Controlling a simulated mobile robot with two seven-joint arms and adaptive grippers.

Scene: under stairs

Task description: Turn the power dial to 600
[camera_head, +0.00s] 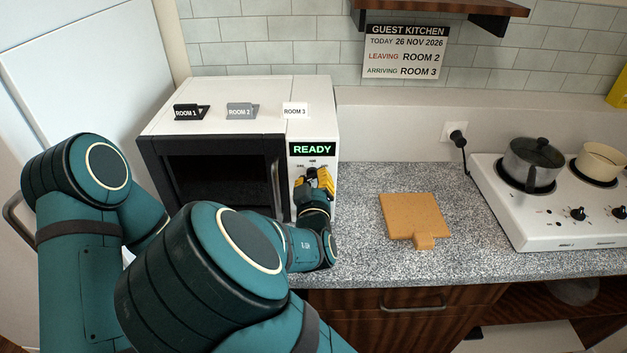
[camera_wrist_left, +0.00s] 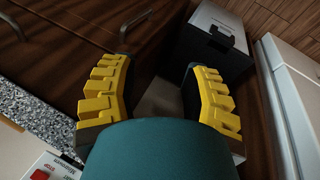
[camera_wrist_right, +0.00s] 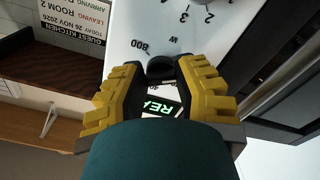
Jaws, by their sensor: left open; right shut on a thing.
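The white and black microwave (camera_head: 240,88) stands on the counter, its green display (camera_head: 312,149) reading READY. My right gripper (camera_head: 318,178) is at its control panel, below the display. In the right wrist view, this gripper (camera_wrist_right: 158,70) is shut on the dark power dial (camera_wrist_right: 160,66), with a finger on each side. The marks 800 and W show beside the dial. The fingers cover much of it, and I cannot tell where its pointer stands. A second dial (camera_wrist_right: 179,4) with small numbers is partly in view. My left gripper (camera_wrist_left: 157,66) is open and empty.
Three room signs stand on the microwave, including a grey one (camera_head: 241,110). A wooden board (camera_head: 413,217) lies on the speckled counter (camera_head: 360,255). A white hob (camera_head: 520,215) with a dark pot (camera_head: 532,160) is at the right. Wooden cabinet fronts (camera_wrist_left: 60,50) are near my left gripper.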

